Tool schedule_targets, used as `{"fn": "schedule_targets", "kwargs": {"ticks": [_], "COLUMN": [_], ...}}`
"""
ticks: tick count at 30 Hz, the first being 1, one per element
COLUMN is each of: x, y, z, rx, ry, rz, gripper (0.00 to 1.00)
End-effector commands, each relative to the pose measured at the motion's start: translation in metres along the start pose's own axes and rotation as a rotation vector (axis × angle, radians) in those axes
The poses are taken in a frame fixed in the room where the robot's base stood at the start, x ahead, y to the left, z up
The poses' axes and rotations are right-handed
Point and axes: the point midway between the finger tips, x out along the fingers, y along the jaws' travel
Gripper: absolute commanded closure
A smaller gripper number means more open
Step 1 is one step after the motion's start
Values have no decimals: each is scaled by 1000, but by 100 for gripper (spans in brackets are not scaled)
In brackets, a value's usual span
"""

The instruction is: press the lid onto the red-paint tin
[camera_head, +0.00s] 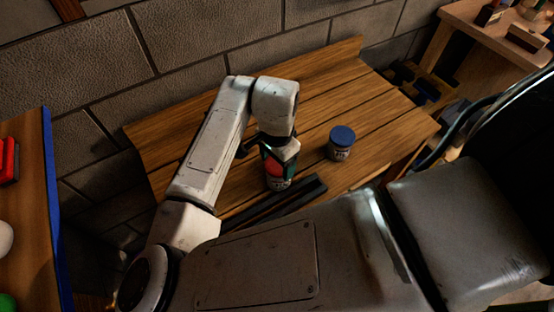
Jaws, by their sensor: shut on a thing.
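The red-paint tin (280,184) stands upright on the wooden bench (215,199). Its red lid (274,168) is at the top of the tin, between my gripper's fingers. My gripper (278,164) points down and is shut on the red lid. The lid is at or just above the tin's rim; I cannot tell whether it is seated. The fingers and the arm hide part of the lid and the tin's top.
A tin with a blue lid (341,141) stands to the right on the bench. Dark bars (280,203) lie along the front edge. A block wall (195,45) is behind. The bench's back right is clear.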

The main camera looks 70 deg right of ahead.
Motion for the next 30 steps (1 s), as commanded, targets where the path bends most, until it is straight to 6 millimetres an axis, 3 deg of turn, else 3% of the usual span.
{"fn": "schedule_targets", "kwargs": {"ticks": [14,15,22,30], "x": [3,3,3,3], "y": [0,0,0,0], "z": [0,0,0,0], "rx": [0,0,0,0], "ry": [0,0,0,0], "rz": [0,0,0,0], "gripper": [54,24,2,0]}}
